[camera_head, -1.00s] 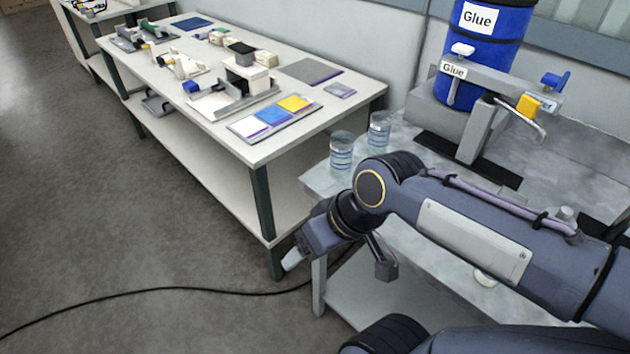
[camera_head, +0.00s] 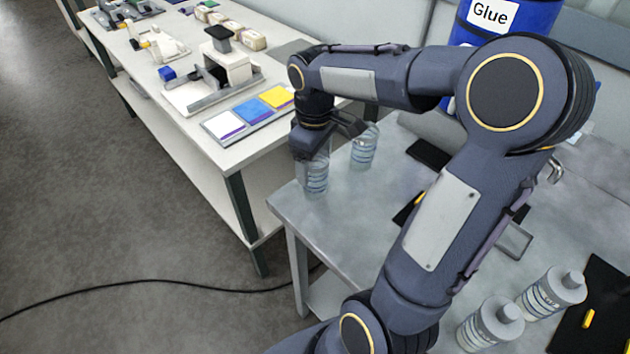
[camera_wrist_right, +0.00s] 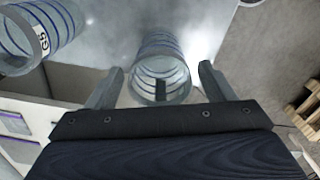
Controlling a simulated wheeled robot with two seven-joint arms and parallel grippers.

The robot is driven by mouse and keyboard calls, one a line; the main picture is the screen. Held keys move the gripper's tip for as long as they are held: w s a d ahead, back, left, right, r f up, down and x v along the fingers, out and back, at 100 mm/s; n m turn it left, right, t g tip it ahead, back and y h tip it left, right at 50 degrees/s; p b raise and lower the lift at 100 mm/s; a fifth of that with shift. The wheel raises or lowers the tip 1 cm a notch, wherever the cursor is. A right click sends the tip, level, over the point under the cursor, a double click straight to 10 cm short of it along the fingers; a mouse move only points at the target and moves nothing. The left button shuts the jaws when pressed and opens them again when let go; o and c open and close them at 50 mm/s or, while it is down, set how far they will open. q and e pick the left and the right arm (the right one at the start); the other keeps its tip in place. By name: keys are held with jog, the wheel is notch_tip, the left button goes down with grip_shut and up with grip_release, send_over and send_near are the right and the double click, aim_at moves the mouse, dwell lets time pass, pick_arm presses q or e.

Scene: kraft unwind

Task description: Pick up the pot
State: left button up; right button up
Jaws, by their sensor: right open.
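Two clear pots with blue rings stand upright on the grey table: a nearer pot (camera_head: 315,180) at its corner and a second pot (camera_head: 363,150) just behind it to the right. My right gripper (camera_head: 326,147) is over the nearer pot, pointing down, and hides its top. In the right wrist view the open fingers (camera_wrist_right: 162,70) are on either side of a pot (camera_wrist_right: 160,58), with gaps visible. Contact cannot be told. The other pot (camera_wrist_right: 40,35), with a white label, is at upper left. My left gripper is not in view.
Two grey-capped bottles (camera_head: 490,325) (camera_head: 552,294) stand at the lower right of the grey table (camera_head: 345,215). A blue glue drum (camera_head: 545,18) is behind my arm. A white bench (camera_head: 190,125) holding blocks and coloured pads adjoins at left.

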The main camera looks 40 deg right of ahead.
notch_tip(320, 180, down, 3)
jog(key=shift+r, duration=0.2)
jog(key=c, duration=1.4)
